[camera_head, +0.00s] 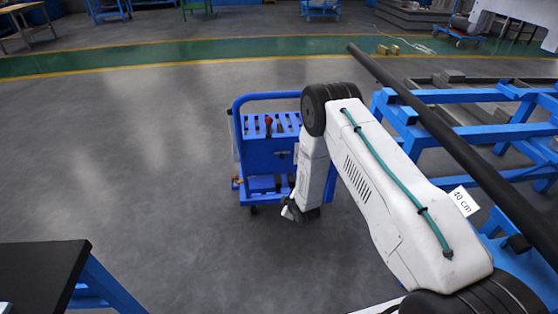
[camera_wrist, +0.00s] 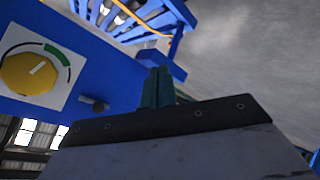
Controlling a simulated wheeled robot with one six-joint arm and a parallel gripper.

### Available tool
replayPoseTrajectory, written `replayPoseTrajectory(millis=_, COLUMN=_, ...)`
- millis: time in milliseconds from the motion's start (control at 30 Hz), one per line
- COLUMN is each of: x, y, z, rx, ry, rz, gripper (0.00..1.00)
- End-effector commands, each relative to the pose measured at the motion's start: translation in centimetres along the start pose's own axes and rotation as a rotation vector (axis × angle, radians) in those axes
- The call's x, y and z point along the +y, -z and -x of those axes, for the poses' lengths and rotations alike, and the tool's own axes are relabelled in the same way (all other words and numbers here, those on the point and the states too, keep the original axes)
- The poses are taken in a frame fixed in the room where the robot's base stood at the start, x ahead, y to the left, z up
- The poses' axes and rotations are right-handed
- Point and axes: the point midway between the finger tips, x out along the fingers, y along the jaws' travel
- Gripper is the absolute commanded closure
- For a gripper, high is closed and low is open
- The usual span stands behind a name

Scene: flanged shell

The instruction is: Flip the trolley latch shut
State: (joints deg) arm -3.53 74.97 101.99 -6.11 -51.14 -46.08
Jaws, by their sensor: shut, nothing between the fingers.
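The blue trolley (camera_head: 268,155) stands on the floor left of my arm, with a slotted top and a small red-topped lever on it. In the wrist view its blue panel (camera_wrist: 60,98) carries a yellow round knob (camera_wrist: 30,74) on a white plate with a green arc. A short dark peg (camera_wrist: 93,103) sticks out of the panel lower right of the knob. I cannot tell which part is the latch. My gripper (camera_wrist: 158,86) is shut and empty, its dark green fingers right of the peg and apart from it. In the head view my gripper (camera_head: 291,211) hangs low at the trolley's front.
A blue frame (camera_head: 490,97) with a long dark pipe (camera_head: 440,128) stands at the right, close to my arm. A dark-topped table (camera_head: 38,275) is at the lower left. The grey floor left of the trolley is clear.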

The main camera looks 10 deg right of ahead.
Motion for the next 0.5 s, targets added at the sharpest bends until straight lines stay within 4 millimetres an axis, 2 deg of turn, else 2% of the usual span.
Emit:
replayPoseTrajectory(millis=67, x=0.0, y=0.4, z=-1.0, rx=0.092, ry=-0.091, rz=0.067, gripper=1.0)
replayPoseTrajectory(millis=167, x=1.7, y=2.3, z=-1.3, rx=0.212, ry=-0.232, rz=0.153, gripper=1.0)
replayPoseTrajectory(millis=300, x=5.6, y=6.0, z=-0.3, rx=0.35, ry=-0.435, rz=0.257, gripper=1.0)
replayPoseTrajectory(millis=400, x=7.1, y=7.5, z=0.8, rx=0.405, ry=-0.535, rz=0.309, gripper=1.0)
replayPoseTrajectory(millis=500, x=7.8, y=8.2, z=1.7, rx=0.431, ry=-0.596, rz=0.345, gripper=1.0)
